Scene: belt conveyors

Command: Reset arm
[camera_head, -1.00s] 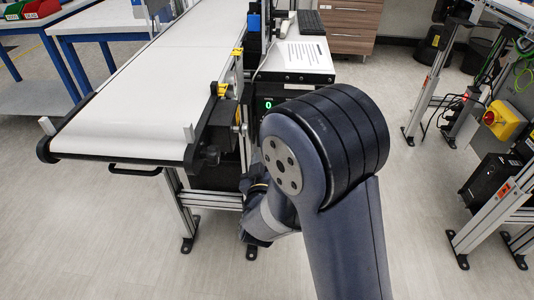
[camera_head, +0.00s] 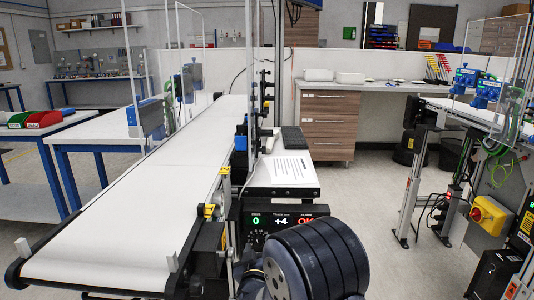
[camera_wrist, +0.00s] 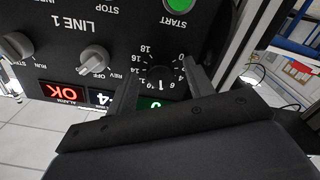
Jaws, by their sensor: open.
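My arm (camera_head: 315,262) shows in the head view at the bottom centre, in front of the control panel (camera_head: 284,217). My gripper is hidden there. In the wrist view my gripper (camera_wrist: 168,72) is open, with its two dark fingers on either side of the numbered dial (camera_wrist: 160,80). Nothing is seen held between them. I cannot tell whether the fingers touch the panel. The panel shows upside down in that view, with a green START button (camera_wrist: 177,5), a REV/OFF knob (camera_wrist: 93,59) and a red OK display (camera_wrist: 63,91).
A white belt conveyor (camera_head: 120,225) runs along the left of the panel. A paper sheet (camera_head: 284,168) lies on the stand above it. A frame with a yellow switch box (camera_head: 490,214) stands at the right. Open floor (camera_head: 400,265) lies between.

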